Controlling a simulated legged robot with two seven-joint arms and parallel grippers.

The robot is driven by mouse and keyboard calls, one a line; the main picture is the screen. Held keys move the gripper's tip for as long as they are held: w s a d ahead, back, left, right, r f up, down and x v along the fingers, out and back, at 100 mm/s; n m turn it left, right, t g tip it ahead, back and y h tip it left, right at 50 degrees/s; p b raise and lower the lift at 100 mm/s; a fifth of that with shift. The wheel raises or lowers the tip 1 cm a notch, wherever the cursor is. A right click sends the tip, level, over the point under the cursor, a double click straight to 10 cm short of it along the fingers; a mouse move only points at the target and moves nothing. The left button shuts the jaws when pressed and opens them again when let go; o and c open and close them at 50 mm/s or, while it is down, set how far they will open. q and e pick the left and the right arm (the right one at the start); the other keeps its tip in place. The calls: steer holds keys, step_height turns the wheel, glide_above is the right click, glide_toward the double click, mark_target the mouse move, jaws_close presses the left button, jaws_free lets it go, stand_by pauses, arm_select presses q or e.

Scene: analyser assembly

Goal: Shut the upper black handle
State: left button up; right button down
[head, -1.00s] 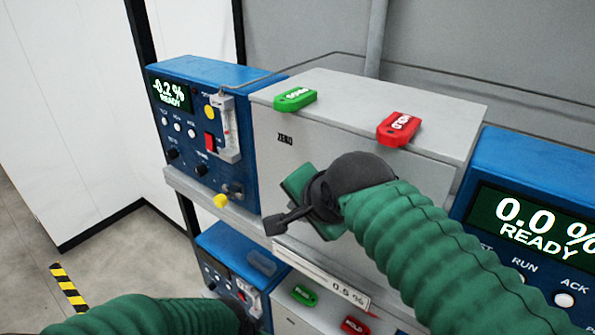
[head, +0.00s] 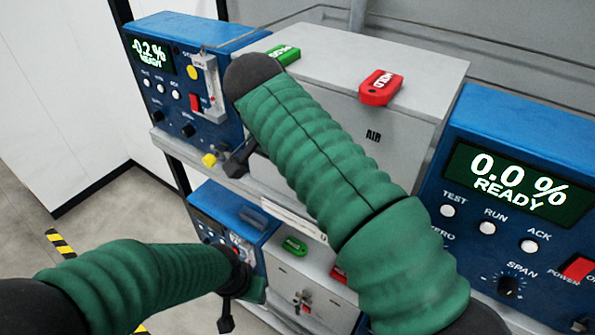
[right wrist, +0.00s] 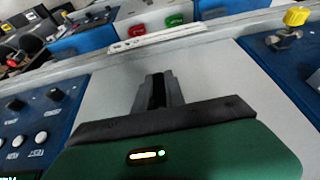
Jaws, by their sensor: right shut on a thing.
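The upper grey box (head: 400,85) fills the middle of the head view, with AIR on its front. My right arm crosses that front, and one dark finger of my right gripper (head: 238,162) shows at the box's left edge. In the right wrist view my right gripper (right wrist: 156,90) has its fingers close together against the grey face, with a dark piece between them. It appears to be the upper black handle (right wrist: 158,91), mostly hidden by the fingers. My left gripper (head: 240,295) is low, by the lower unit, its jaws unclear.
Green (head: 285,54) and red (head: 380,87) tags lie on the upper box. Blue analysers stand left (head: 170,60) and right (head: 480,120). A yellow knob (head: 209,160) sits near my right gripper. A lower grey box (head: 285,275) is below.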

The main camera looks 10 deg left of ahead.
steer(key=shift+s+a+f, duration=0.1)
steer(key=shift+s, duration=0.05)
steer(key=c, duration=1.6)
jaws_free()
steer(key=shift+o, duration=1)
steer(key=shift+a, duration=0.15)
